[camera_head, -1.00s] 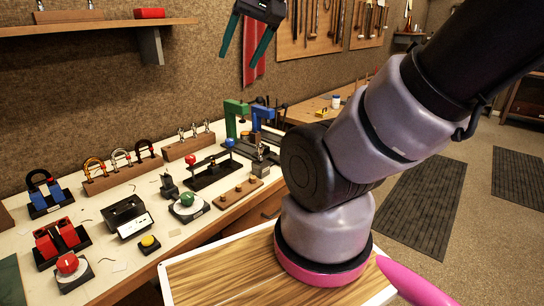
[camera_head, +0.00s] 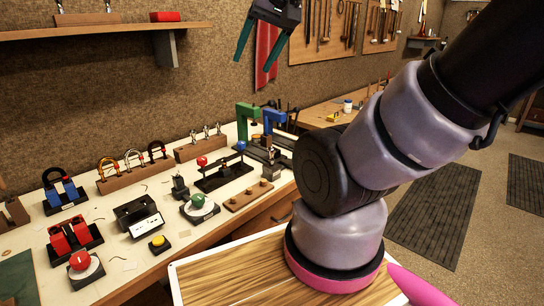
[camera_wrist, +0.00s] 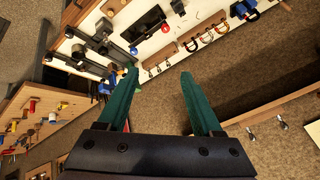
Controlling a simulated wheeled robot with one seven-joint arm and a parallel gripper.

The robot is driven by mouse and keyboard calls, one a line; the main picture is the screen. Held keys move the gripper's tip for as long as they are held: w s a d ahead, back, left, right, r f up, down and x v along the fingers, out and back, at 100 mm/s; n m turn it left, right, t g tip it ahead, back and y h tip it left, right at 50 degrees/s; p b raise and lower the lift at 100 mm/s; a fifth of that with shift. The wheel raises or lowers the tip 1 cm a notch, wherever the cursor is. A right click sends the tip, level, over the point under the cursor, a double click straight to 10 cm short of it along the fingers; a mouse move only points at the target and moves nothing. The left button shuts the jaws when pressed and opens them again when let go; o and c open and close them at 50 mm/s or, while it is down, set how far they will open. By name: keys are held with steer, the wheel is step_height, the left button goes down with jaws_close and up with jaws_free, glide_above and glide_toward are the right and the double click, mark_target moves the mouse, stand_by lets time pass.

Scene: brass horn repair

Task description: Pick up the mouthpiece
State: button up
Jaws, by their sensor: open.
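I cannot tell for sure which thing is the mouthpiece. Several small silver pieces (camera_head: 206,131), which look like mouthpieces, stand upright on a wooden block (camera_head: 200,148) at the back of the workbench. Similar silver pieces (camera_wrist: 283,123) show on a wooden shelf in the wrist view. My gripper (camera_head: 251,70) is at the top middle of the head view, above the bench, with its green fingers pointing down. In the wrist view the fingers (camera_wrist: 158,73) are spread and nothing is between them. It is apart from every object.
The workbench (camera_head: 110,265) holds red, blue and black fixtures, a rack of horseshoe-shaped pieces (camera_head: 133,177), a yellow button (camera_head: 158,241) and green and blue clamps (camera_head: 246,120). A wall shelf (camera_head: 100,28) is at upper left. Tools hang on the back wall.

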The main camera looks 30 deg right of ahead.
steer(key=n+g+h, duration=0.2)
steer(key=n+g, duration=0.5)
steer(key=n, duration=1.3)
glide_above(272, 155)
step_height(272, 155, down, 24)
steer(key=shift+f, duration=0.15)
step_height(272, 155, down, 6)
steer(key=shift+w+d+r, duration=0.15)
steer(key=shift+r, duration=0.1)
steer(key=shift+w+f, duration=0.2)
steer(key=shift+f, duration=1.3)
steer(key=shift+w+f, duration=0.15)
steer(key=shift+f, duration=1.35)
jaws_close()
